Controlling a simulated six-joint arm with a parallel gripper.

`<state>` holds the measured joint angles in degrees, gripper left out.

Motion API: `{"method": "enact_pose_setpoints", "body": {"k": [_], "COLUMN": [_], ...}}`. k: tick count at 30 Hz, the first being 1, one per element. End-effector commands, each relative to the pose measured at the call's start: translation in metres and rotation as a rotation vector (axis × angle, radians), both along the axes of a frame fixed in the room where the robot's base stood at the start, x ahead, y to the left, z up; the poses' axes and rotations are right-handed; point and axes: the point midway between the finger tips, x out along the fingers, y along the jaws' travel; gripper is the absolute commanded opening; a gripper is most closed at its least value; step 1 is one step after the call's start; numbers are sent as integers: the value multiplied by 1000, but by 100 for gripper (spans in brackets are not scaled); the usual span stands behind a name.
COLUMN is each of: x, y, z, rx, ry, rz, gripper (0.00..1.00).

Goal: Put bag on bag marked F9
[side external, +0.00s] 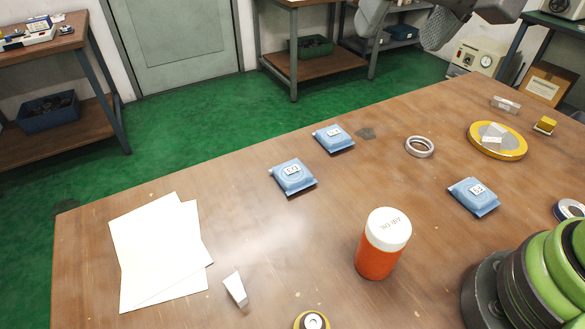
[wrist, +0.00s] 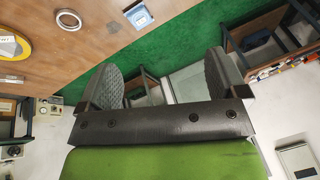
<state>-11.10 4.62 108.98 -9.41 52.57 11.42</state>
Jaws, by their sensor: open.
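Three flat blue bags with small white labels lie apart on the wooden table. One bag (side external: 334,144) is near the far edge, one bag (side external: 293,181) is nearer the middle, and one bag (side external: 474,203) is at the right. The label print is too small to tell surely which is marked F9. My gripper (side external: 405,24) is high above the far right of the table, cut off by the top edge. In the wrist view my gripper (wrist: 162,70) has its two grey pads wide apart, with nothing between them. One blue bag (wrist: 138,17) shows at the top there.
An orange jar with a white lid (side external: 378,257) stands upright at the front. A pale ring (side external: 407,149) and a yellow-rimmed disc (side external: 521,150) lie at the right. White papers (side external: 150,250) and a small white wedge (side external: 235,289) lie front left. Bare wood surrounds the bags.

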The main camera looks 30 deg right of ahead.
Motion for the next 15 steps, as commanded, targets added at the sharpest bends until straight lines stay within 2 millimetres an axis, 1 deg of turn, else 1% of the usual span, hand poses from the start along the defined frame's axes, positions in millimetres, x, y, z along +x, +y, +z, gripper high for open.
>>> {"method": "enact_pose_setpoints", "body": {"k": [1, 3, 5, 6, 10, 12, 15], "x": [16, 36, 52, 61, 83, 89, 94], "y": [9, 21, 32, 39, 61, 71, 81], "z": [-15, -35, -54, -69, -118, -143, -170], "rx": [-14, -35, -55, -66, -111, -130, -154], "ry": [35, 70, 98, 118, 170, 193, 215], "rz": [12, 23, 33, 38, 59, 68, 77], "gripper": [91, 91, 91, 91, 91, 91, 91]}}
